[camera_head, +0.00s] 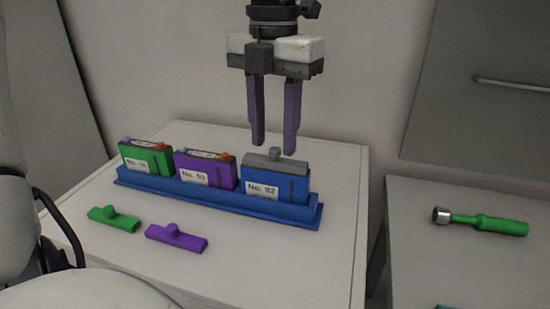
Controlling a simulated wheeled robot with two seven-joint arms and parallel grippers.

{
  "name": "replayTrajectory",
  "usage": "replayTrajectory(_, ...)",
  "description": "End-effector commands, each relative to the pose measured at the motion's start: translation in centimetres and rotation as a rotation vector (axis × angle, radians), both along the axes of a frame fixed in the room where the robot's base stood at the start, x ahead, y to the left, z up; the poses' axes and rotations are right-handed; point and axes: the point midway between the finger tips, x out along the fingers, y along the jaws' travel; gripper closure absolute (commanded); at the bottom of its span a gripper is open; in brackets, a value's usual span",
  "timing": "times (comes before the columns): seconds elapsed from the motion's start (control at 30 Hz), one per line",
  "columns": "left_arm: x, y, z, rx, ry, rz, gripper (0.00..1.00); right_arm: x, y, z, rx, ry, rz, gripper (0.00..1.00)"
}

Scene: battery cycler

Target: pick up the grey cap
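The grey cap (290,164) sits on top of the blue battery (285,187) labelled No. 92, at the right end of the blue rack (203,196). A small grey knob stands up from its middle. My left gripper (274,148) points straight down just above the cap. Its two purple fingers are spread, with the knob between and slightly below the tips. The fingers look empty, and I cannot tell whether they touch the cap. My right gripper is not in view.
A green battery (147,159) and a purple battery (205,170) stand uncapped in the rack. A green cap (114,219) and a purple cap (176,238) lie on the white table in front. A green-handled tool (487,223) lies on the right table. The table's front right is clear.

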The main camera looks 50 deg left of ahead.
Motion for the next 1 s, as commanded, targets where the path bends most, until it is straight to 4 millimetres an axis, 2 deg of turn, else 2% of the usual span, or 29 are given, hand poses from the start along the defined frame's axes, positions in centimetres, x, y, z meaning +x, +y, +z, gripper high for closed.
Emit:
replayTrajectory(0.13, 0.0, 0.0, -1.7, -0.001, -0.001, 0.001, 0.64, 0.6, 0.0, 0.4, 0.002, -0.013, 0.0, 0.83)
replayTrajectory(0.4, 0.0, 0.0, -2.0, 0.001, -0.003, 0.002, 0.64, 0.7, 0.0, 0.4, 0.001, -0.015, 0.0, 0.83)
replayTrajectory(0.6, 0.1, 0.0, -2.0, 0.001, -0.003, 0.002, 0.97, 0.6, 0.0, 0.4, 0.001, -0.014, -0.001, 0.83)
replayTrajectory(0.63, 0.1, 0.0, -2.0, 0.001, -0.003, 0.002, 1.0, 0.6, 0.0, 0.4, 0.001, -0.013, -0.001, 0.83)
replayTrajectory(0.87, 0.1, 0.0, -1.9, 0.001, -0.003, 0.002, 1.0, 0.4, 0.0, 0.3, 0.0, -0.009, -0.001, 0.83)
replayTrajectory(1.0, 0.1, 0.0, -1.1, 0.0, -0.006, 0.002, 1.0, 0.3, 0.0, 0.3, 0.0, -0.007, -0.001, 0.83)
